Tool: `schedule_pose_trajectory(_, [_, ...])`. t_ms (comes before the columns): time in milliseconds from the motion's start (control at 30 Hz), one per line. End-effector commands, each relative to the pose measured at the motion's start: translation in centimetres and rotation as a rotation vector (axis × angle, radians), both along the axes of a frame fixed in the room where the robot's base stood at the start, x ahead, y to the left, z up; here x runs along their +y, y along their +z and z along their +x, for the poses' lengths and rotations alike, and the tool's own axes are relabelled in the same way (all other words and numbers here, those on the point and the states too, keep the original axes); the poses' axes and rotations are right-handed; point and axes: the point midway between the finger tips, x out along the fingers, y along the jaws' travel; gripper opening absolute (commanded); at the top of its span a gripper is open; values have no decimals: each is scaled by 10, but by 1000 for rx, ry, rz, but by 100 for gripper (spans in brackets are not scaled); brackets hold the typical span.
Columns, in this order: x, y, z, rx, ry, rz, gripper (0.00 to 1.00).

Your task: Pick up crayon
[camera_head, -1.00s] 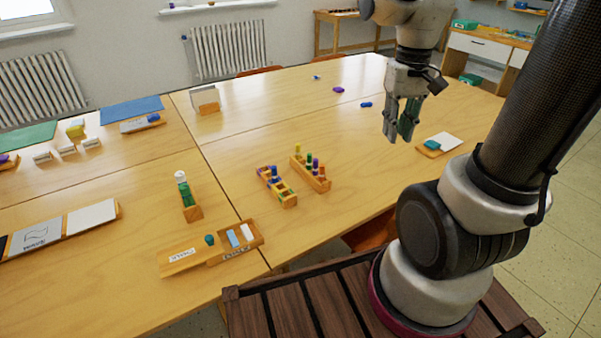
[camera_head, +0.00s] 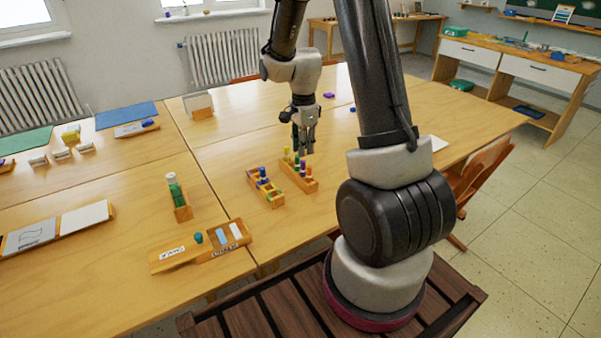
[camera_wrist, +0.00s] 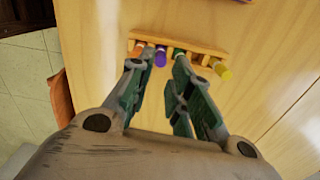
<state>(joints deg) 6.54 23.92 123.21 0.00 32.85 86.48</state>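Several crayons stand in a wooden rack (camera_head: 312,187) on the table. In the wrist view the rack (camera_wrist: 200,48) holds an orange crayon (camera_wrist: 139,48), a purple crayon (camera_wrist: 160,57), a green crayon (camera_wrist: 179,53) and a yellow crayon (camera_wrist: 222,70). The yellow crayon (camera_head: 287,153) is at the rack's far end in the head view. My gripper (camera_head: 303,148) hangs fingers-down over the far part of the rack. In the wrist view its green-grey fingers (camera_wrist: 156,66) are spread, with nothing held between them, and they point towards the row of crayons.
A second wooden rack (camera_head: 274,203) with blue and purple items stands close on the left. A tray (camera_head: 215,252) with coloured blocks lies near the table's front edge. A holder (camera_head: 183,213) with a green item stands further left. The table right of my gripper is mostly clear.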

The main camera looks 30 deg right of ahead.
Motion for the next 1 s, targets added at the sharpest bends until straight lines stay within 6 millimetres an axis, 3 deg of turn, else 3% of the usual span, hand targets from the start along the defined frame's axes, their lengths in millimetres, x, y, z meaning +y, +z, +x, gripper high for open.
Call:
schedule_pose_trajectory(433, [1,-62,1,2,4,0,20])
schedule_pose_trajectory(700, [1,-66,1,0,4,0,20])
schedule_pose_trajectory(833, [1,-66,1,0,5,0,0])
schedule_pose_trajectory(1000, [1,-66,1,0,5,0,0])
